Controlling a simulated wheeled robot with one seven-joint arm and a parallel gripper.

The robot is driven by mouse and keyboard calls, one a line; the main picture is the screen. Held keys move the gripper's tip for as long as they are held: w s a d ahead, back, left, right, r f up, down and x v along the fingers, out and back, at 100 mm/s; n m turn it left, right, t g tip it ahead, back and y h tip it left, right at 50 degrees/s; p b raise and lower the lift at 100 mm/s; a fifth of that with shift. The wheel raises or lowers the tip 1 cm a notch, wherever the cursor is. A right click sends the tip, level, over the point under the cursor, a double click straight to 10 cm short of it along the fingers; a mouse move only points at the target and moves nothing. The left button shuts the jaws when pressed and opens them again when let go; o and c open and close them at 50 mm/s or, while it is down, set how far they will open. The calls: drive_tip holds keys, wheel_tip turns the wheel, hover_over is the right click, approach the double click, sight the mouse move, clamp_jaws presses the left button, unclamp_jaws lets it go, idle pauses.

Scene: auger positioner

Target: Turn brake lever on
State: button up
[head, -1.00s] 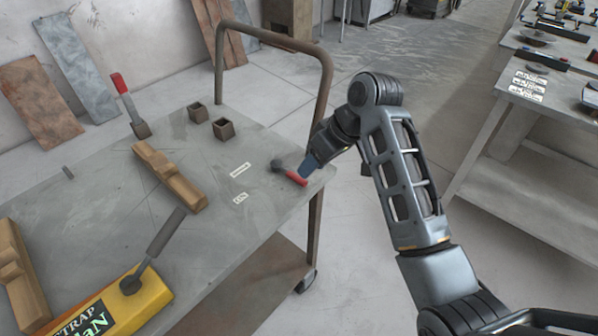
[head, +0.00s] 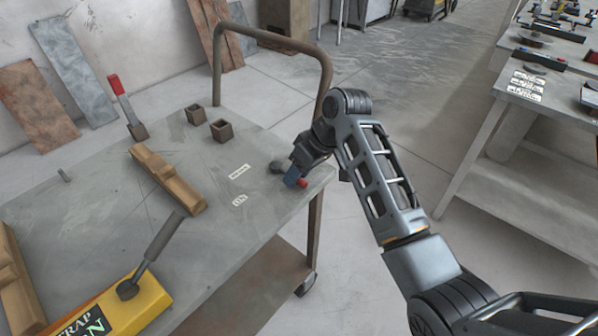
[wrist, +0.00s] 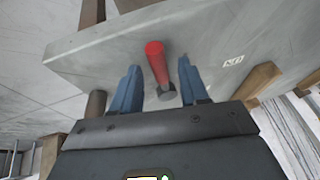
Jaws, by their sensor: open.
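The red-handled lever (head: 302,183) is at the near right corner of the grey cart top, with its dark pivot (head: 277,167) just left of my gripper. The gripper is open and does not grip the handle. Two small white labels (head: 239,171) lie left of the lever; their text is too small to read surely.
The cart top (head: 110,225) also holds an upright red-handled lever (head: 122,95), two small square sockets (head: 221,130), a wooden block (head: 165,180) and a yellow box (head: 130,305) with a grey lever. The cart's tubular handle (head: 322,75) rises behind my gripper.

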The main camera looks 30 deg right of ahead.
clamp_jaws()
idle(0.3)
idle(0.3)
